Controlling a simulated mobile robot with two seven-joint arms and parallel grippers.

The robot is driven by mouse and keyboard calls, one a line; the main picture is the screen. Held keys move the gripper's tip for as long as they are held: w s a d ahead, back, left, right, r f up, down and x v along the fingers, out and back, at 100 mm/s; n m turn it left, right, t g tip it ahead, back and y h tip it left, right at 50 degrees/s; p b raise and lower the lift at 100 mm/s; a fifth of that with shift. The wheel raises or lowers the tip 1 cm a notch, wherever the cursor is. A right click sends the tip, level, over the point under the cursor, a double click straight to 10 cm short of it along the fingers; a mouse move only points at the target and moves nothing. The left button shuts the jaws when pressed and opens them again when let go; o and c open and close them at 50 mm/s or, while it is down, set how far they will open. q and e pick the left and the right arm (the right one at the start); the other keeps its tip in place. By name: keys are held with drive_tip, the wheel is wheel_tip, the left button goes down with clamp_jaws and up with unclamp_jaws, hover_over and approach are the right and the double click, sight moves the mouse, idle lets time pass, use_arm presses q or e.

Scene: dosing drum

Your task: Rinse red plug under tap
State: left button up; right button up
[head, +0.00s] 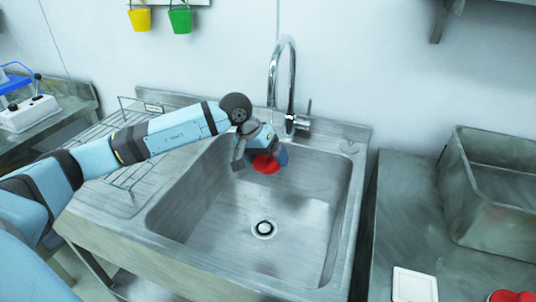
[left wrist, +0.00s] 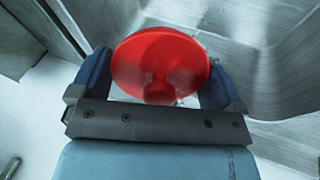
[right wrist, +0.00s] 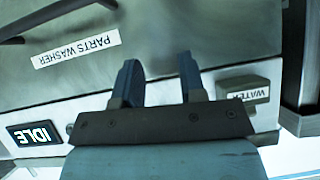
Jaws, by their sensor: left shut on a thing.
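The red plug (head: 265,164) is held by my left gripper (head: 259,152) above the back part of the sink basin, just below and left of the tap spout. In the left wrist view the plug's round red face (left wrist: 160,65) lies between the two fingers of the left gripper (left wrist: 158,75). The chrome tap (head: 272,75) stands at the sink's back edge, its spout curving forward. I see no clear water stream. My right gripper (right wrist: 160,78) is open and empty in the right wrist view, in front of a panel; it is not in the head view.
The steel sink (head: 190,225) has a drain (head: 263,229) in its floor. A steel bin (head: 495,215) and red item (head: 512,296) are at right.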

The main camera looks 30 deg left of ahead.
use_arm(q)
drive_tip(key=s, duration=0.1)
drive_tip(key=s+d, duration=0.1)
drive_tip(key=s, duration=0.1)
drive_tip(key=s+b, duration=0.1)
drive_tip(key=shift+s+d, duration=0.3)
drive_tip(key=shift+s, duration=0.1)
drive_tip(key=shift+s+r, duration=0.1)
idle(1.1)
drive_tip(key=s+d+r, duration=0.1)
drive_tip(key=s+r, duration=0.2)
drive_tip(key=s, duration=0.1)
drive_tip(key=shift+s+d+r, duration=0.3)
drive_tip(key=shift+r, duration=0.1)
idle(0.4)
